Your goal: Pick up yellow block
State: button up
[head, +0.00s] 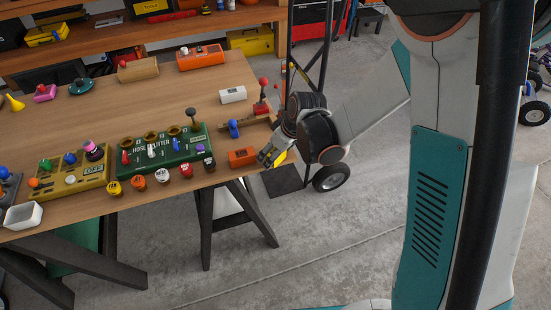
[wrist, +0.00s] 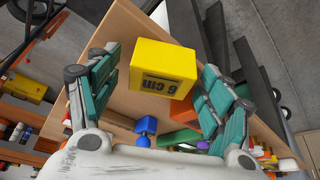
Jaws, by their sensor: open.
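The yellow block (wrist: 168,65), printed "6 cm" on one side, lies between the two teal finger pads of my gripper (wrist: 160,72) in the wrist view. The fingers are spread, with a gap visible at the left of the block; contact on the right is hard to tell. In the head view my gripper (head: 271,154) is low at the right edge of the workbench. A small part of the yellow block (head: 281,157) shows beside the fingers there; the rest is hidden by my gripper.
The wooden workbench (head: 150,100) holds an orange block (head: 242,158) just left of my gripper and a white block (head: 232,95) farther back. A blue piece (head: 234,129) is nearby. The green sorter box (head: 165,148) stands farther left. Open floor lies beyond the right edge.

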jog(key=c, duration=1.2)
jog(key=shift+r, duration=0.1)
jog(key=shift+c, duration=0.2)
